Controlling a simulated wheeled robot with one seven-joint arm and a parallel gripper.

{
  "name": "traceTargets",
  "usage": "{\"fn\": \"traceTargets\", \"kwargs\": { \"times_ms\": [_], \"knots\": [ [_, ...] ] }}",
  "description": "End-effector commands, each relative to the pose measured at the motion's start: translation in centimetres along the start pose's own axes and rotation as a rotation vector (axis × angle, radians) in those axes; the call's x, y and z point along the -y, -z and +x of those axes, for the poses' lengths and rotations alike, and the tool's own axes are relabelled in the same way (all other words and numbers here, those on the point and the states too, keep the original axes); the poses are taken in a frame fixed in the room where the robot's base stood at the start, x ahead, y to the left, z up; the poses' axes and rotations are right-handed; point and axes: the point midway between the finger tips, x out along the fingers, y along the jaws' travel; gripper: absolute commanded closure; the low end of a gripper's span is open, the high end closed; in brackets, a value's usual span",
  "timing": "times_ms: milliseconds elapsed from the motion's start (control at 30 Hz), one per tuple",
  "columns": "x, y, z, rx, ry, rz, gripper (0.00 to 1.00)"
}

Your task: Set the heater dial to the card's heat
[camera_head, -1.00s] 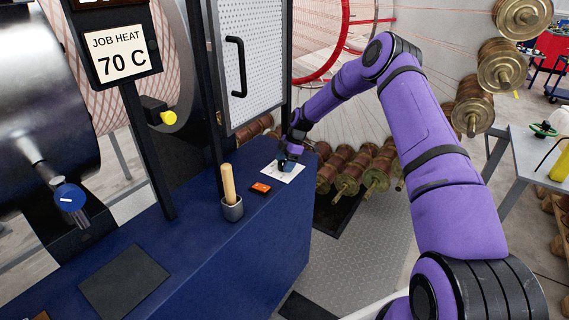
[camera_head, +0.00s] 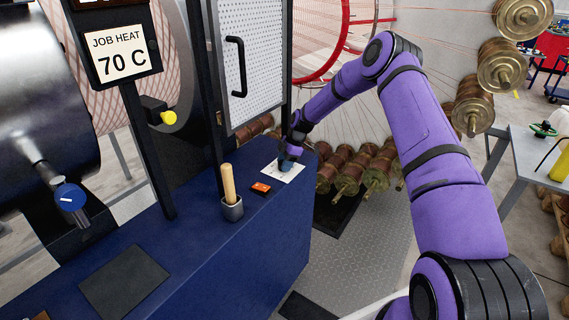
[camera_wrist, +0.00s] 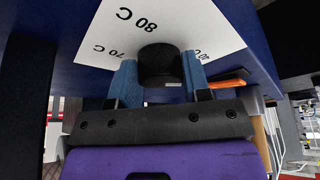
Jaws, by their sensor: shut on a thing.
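The job card (camera_head: 122,54) reads "JOB HEAT 70 C" and stands on a post at the left. The heater dial (camera_wrist: 159,64) is a dark round knob on a white scale plate (camera_wrist: 110,25); the wrist view shows 80 C, 70 C and a third, partly hidden mark around it. My gripper (camera_wrist: 160,80) has its blue fingers on both sides of the knob and is shut on it. In the head view my gripper (camera_head: 287,163) covers the knob over the white plate (camera_head: 272,172). The knob's pointer is not visible, so its setting cannot be read.
An orange switch (camera_head: 261,188) and a cup with a wooden-handled tool (camera_head: 229,190) stand on the blue bench (camera_head: 180,245) near the plate. A mesh door with a black handle (camera_head: 237,66) rises behind. Brass spools (camera_head: 352,170) lie to the right.

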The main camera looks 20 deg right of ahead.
Motion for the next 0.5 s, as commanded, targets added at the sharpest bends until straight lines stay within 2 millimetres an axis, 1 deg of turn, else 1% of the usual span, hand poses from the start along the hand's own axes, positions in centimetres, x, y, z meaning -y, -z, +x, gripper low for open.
{"fn": "traceTargets", "kwargs": {
  "times_ms": [167,500],
  "knots": [
    [0.05,0.04,-0.11,0.001,-0.047,0.107,0.80],
    [0.22,0.11,-0.08,0.000,-0.167,0.398,0.80]
  ]
}}
